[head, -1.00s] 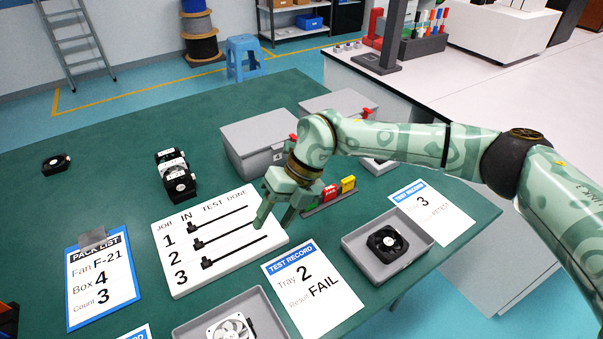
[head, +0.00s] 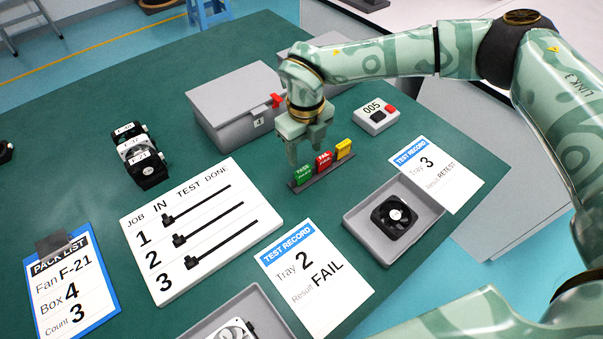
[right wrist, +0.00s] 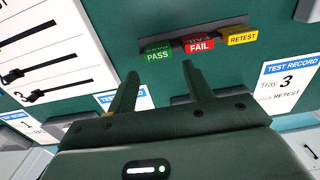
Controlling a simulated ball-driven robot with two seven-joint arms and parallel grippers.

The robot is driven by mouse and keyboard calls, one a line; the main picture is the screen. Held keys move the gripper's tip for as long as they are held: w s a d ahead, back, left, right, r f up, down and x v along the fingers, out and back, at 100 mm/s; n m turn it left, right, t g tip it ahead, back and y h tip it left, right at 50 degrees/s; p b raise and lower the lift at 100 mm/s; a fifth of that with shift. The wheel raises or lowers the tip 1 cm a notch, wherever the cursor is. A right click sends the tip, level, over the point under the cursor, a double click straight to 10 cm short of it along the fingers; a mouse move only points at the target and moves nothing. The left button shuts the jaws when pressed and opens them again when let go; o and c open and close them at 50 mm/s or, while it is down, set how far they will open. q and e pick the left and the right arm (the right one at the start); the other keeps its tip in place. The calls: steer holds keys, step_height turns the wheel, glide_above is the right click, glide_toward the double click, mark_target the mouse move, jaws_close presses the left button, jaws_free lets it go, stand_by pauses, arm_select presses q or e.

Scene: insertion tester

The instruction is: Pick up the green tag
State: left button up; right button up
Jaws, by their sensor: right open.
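The green tag (head: 303,174), marked PASS, stands at the left end of a dark holder (head: 322,177), beside a red FAIL tag (head: 324,161) and a yellow RETEST tag (head: 344,149). My right gripper (head: 306,158) is open and empty, just behind and above the holder in the head view. In the right wrist view the green tag (right wrist: 158,55) shows beyond and between the two open fingertips (right wrist: 161,78), and it looks apart from them. A second green arm link of mine enters at the bottom right of the head view; my left gripper does not show.
Grey lidded boxes (head: 228,98) stand behind the gripper. A counter marked 005 (head: 376,118) is to the right. A tray (head: 432,217) with a black fan (head: 394,217) lies in front right. A job board (head: 205,240) lies left. Green table is bare between board and holder.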

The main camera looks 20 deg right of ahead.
mark_target(303, 169)
steer(key=shift+s+f, duration=0.1)
steer(key=shift+f, duration=0.5)
steer(key=f+b, duration=0.2)
steer(key=f, duration=0.3)
steer(key=shift+a, duration=0.2)
steer(key=shift+r, duration=0.1)
steer(key=shift+c, duration=0.6)
steer(key=c, duration=0.6)
